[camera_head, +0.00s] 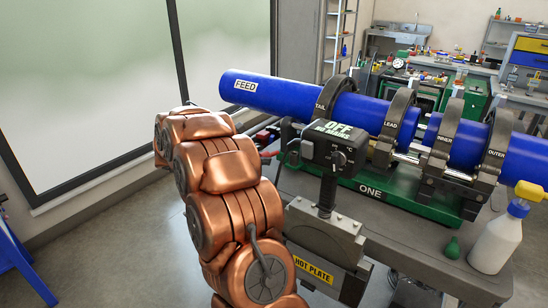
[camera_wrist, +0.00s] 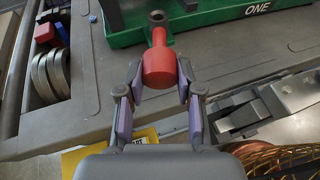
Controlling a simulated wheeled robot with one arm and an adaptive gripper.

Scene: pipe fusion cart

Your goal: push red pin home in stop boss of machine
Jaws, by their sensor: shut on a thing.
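The red pin (camera_wrist: 159,66) is in the middle of the wrist view, with its wide round head towards me and its narrower neck pointing away. My gripper (camera_wrist: 160,80) is shut on the pin's head, one finger on each side. The far end of the neck meets the dark stop boss (camera_wrist: 157,18) at the edge of the green machine base (camera_wrist: 205,22), marked ONE. I cannot tell how deep the pin sits in the boss. In the head view, the machine's green base (camera_head: 408,200) carries the blue pipe (camera_head: 300,98) in dark clamps. My copper arm hides my gripper there.
A grey switch box (camera_head: 333,148) marked OFF and a HOT PLATE unit (camera_head: 318,240) stand close right of my arm. Grey rings (camera_wrist: 50,75) lie in a tray at left in the wrist view. A white spray bottle (camera_head: 497,240) stands at the cart's right.

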